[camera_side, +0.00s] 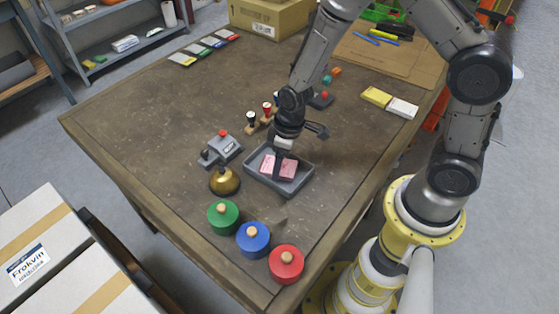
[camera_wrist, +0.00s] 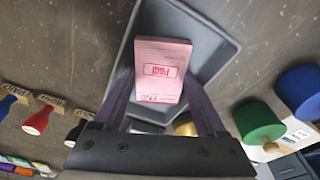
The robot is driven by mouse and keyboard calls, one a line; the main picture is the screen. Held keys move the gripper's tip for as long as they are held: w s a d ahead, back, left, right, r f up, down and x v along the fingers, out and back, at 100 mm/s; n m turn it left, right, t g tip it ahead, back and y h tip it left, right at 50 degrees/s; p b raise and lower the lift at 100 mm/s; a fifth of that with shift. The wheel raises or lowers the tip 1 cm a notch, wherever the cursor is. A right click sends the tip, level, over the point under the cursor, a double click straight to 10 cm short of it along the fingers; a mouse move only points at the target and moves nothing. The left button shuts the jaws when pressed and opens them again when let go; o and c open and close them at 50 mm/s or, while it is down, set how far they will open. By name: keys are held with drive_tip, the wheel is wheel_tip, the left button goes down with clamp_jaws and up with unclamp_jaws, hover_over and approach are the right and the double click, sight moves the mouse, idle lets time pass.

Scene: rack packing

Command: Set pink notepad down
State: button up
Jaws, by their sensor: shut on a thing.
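The pink notepad (camera_side: 284,166) is in or just above the grey tray (camera_side: 250,173). In the wrist view the pink notepad (camera_wrist: 161,68) carries a red stamped mark and sits between the two fingers of my gripper (camera_wrist: 163,100). The tray (camera_wrist: 205,25) shows behind and around it. In the side view my gripper (camera_side: 281,158) points down into the tray, shut on the notepad. I cannot tell whether the notepad touches the tray floor.
A brass bell (camera_side: 224,181) and a grey device with a red knob (camera_side: 220,149) stand left of the tray. Green (camera_side: 223,218), blue (camera_side: 253,240) and red (camera_side: 286,264) knobbed discs stand in front. Several stamps stand behind the tray. Yellow (camera_side: 376,96) and white pads (camera_side: 402,107) lie at right.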

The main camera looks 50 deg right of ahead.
drive_tip(key=shift+f, duration=0.15)
drive_tip(key=o, duration=1.1)
drive_tip(key=shift+o, duration=0.2)
wheel_tip(320, 180, up, 12)
drive_tip(key=s, duration=0.2)
wheel_tip(320, 180, up, 9)
drive_tip(key=m+t, duration=0.2)
hover_over(286, 168)
drive_tip(key=s+d, duration=0.2)
drive_tip(key=s, duration=0.3)
drive_tip(key=s+d+r+m+t, duration=0.2)
drive_tip(key=s+r, duration=0.4)
drive_tip(key=s, duration=0.6)
drive_tip(key=shift+d+r+m+h, duration=0.15)
drive_tip(key=shift+d+m+h, duration=0.15)
drive_tip(key=shift+d+m, duration=0.15)
drive_tip(key=shift+w, duration=0.1)
